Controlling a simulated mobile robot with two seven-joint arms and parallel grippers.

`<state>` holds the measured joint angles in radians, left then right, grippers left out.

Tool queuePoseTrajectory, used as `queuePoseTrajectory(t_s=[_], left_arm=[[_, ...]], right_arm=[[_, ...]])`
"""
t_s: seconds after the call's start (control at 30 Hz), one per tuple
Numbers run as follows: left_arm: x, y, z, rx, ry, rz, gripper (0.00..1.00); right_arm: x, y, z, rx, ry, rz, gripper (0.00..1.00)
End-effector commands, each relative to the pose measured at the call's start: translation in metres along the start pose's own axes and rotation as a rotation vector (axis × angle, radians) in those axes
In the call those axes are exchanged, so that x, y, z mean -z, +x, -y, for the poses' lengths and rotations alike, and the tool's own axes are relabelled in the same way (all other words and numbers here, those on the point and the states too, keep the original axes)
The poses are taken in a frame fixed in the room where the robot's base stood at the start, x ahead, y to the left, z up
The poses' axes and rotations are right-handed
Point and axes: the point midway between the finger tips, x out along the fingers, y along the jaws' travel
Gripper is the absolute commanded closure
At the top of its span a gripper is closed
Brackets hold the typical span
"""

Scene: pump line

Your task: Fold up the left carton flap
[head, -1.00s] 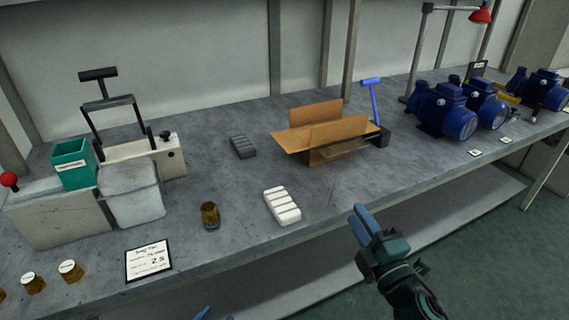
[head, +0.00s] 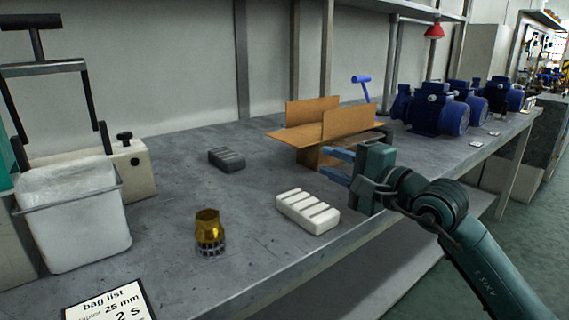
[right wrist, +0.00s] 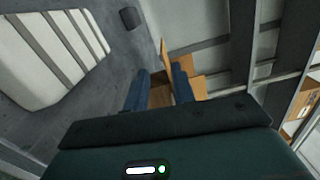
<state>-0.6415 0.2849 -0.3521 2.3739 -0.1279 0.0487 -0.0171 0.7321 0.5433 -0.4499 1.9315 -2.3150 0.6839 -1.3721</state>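The open cardboard carton (head: 312,157) stands on the bench in the head view, its lower front partly hidden by my right gripper. Its back flap (head: 312,111) and front flap (head: 350,122) stand up. The left flap (head: 287,133) sticks out roughly level to the left. My right gripper (head: 335,165) is open and empty in front of the carton, its blue fingers pointing left. In the right wrist view, the fingers (right wrist: 160,92) are apart with brown carton (right wrist: 160,97) visible beyond them; contact cannot be told. My left gripper is not in view.
A white slotted block (head: 307,212) lies left of my right gripper. A dark block (head: 227,159) and a brass fitting (head: 209,228) stand farther left, near a white bin (head: 75,220). Blue motors (head: 435,110) and a blue-handled tool (head: 363,88) are right of the carton.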

Motion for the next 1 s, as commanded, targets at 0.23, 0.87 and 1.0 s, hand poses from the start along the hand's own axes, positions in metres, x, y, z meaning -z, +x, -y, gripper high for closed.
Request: queuePoseTrajectory(t_s=[0.23,0.87,1.0], left_arm=[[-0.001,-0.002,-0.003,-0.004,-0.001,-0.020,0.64],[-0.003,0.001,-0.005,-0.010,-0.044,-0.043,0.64],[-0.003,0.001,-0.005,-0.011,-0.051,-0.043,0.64]], right_arm=[[0.009,0.009,0.002,-0.003,-0.098,-0.041,0.75],[0.013,0.119,0.002,-0.002,-0.092,-0.039,0.75],[0.013,0.129,0.002,-0.002,-0.092,-0.039,0.75]])
